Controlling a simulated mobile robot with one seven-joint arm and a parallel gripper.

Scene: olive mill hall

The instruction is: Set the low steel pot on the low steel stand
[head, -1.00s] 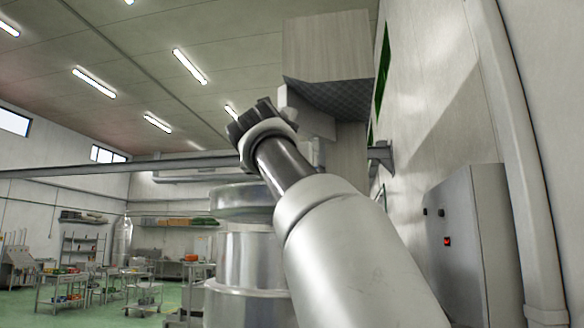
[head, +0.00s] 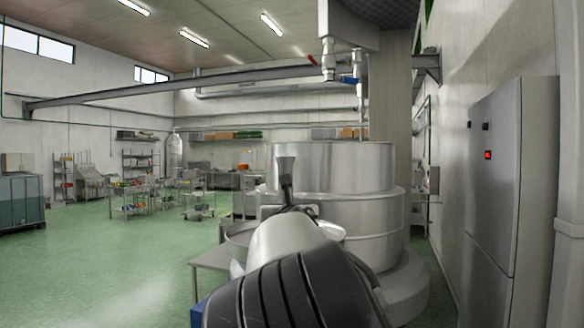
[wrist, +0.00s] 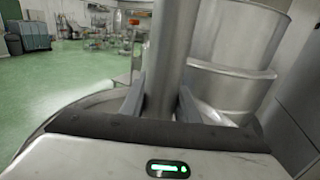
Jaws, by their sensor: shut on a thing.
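My gripper (wrist: 162,108) is shut on an upright steel piece (wrist: 176,45), which rises between its fingers and appears to belong to the low steel pot. My arm hides much of the pot. A low grey steel surface (head: 208,258) beside the pot may be the low steel stand; I cannot tell for sure.
A large steel vat (head: 335,170) stands close behind my gripper. A tall steel cabinet (head: 510,180) stands at the right wall. Something blue (head: 197,312) sits low, left of my arm. Green floor (head: 110,255) is open at left; carts (head: 130,200) stand farther back.

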